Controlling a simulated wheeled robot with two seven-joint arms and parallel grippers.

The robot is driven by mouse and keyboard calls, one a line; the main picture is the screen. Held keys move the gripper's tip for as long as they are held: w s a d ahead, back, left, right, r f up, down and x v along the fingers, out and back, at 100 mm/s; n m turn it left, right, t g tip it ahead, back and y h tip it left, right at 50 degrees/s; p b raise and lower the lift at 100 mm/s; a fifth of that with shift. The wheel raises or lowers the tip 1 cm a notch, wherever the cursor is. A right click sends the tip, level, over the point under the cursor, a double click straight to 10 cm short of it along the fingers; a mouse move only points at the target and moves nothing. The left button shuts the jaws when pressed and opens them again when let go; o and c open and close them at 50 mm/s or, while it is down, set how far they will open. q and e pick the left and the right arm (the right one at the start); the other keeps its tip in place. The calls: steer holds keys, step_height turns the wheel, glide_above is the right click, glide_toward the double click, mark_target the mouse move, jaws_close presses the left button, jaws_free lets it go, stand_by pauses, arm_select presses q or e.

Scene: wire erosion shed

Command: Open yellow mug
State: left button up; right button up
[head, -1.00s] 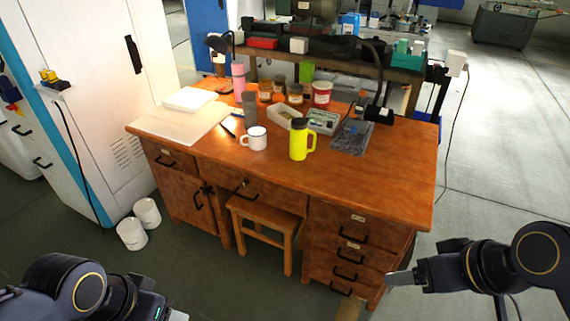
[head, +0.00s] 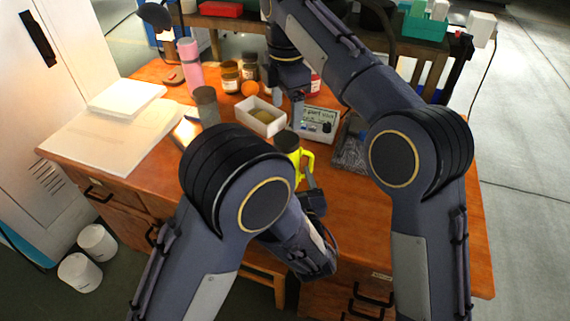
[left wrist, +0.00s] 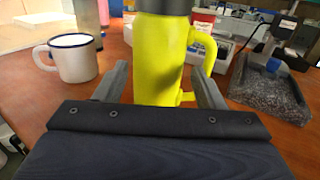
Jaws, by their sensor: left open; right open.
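The yellow mug (head: 307,160) stands upright on the wooden desk, with a dark lid (head: 287,141) on top and a handle on its right side. In the head view my left arm hides much of its body. In the left wrist view the mug (left wrist: 160,60) stands between the two fingers of my open left gripper (left wrist: 161,88). The left gripper (head: 308,177) also shows partly in the head view, low beside the mug. My right gripper (head: 297,110) is open and points down just above the lid; its fingertips are partly hard to make out.
A white mug (left wrist: 75,58) stands left of the yellow one in the left wrist view. The desk's right front (head: 457,230) is clear.

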arm_select(q)
steer(key=shift+f+x, duration=0.2)
steer(key=shift+x, duration=0.7)
arm_select(e)
steer(key=shift+w+a+f, duration=0.1)
steer(key=shift+w+f, duration=0.15)
steer(key=shift+w, duration=0.25)
arm_select(q)
steer(key=shift+w+a+r, duration=0.15)
steer(key=shift+w, duration=0.15)
arm_select(e)
steer(key=shift+s+r, duration=0.2)
steer(key=shift+s, duration=0.1)
arm_select(q)
steer(key=shift+x, duration=2.65)
arm_select(e)
steer(key=shift+s, duration=0.15)
